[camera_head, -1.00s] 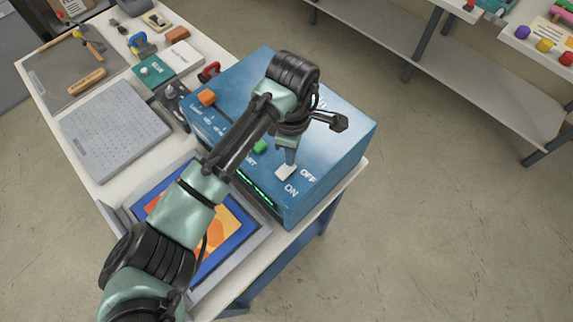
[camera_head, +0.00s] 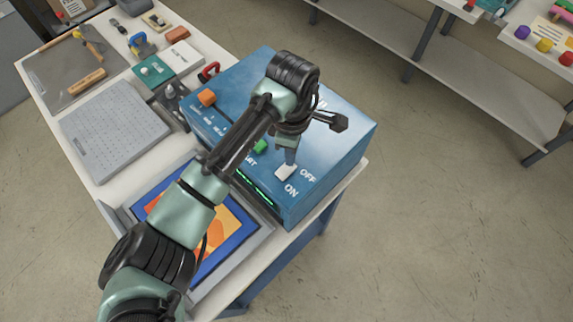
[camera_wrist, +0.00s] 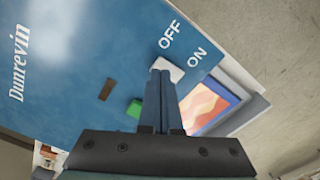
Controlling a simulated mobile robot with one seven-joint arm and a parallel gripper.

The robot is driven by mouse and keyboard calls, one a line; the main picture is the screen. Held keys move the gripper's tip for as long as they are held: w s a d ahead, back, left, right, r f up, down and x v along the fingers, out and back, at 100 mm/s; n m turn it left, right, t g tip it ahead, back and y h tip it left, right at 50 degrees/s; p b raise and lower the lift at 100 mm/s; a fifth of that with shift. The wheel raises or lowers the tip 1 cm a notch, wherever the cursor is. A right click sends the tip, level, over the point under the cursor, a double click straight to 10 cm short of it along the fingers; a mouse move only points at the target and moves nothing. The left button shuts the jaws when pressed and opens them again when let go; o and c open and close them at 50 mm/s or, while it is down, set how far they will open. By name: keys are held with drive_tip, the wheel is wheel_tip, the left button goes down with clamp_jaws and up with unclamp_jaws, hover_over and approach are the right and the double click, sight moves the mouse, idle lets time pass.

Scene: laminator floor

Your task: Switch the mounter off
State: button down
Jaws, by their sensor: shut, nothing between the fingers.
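The mounter (camera_head: 335,150) is a blue box machine on the white table, also filling the left of the wrist view (camera_wrist: 75,60). Its white rocker switch (camera_head: 285,172) sits between the OFF and ON labels; in the wrist view the switch (camera_wrist: 168,70) shows just past my fingertips. My gripper (camera_head: 289,158) is shut and empty, its fingers pointing down at the switch. The fingertips (camera_wrist: 160,76) overlap the switch's near edge in the wrist view; I cannot tell whether they touch. Green lights (camera_head: 257,188) glow on the mounter's front side.
A green button (camera_head: 260,147) and an orange slider knob (camera_head: 207,97) are on the mounter. A framed orange and blue picture (camera_head: 236,215) lies before it. A grey perforated plate (camera_head: 115,130) and tools lie left. Open floor is to the right.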

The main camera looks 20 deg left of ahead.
drive_tip(key=shift+f+b, duration=0.45)
drive_tip(key=shift+f, duration=0.6)
idle(0.4)
drive_tip(key=shift+r, duration=0.1)
wheel_tip(320, 180, up, 7)
drive_tip(key=p, duration=0.8)
idle(0.6)
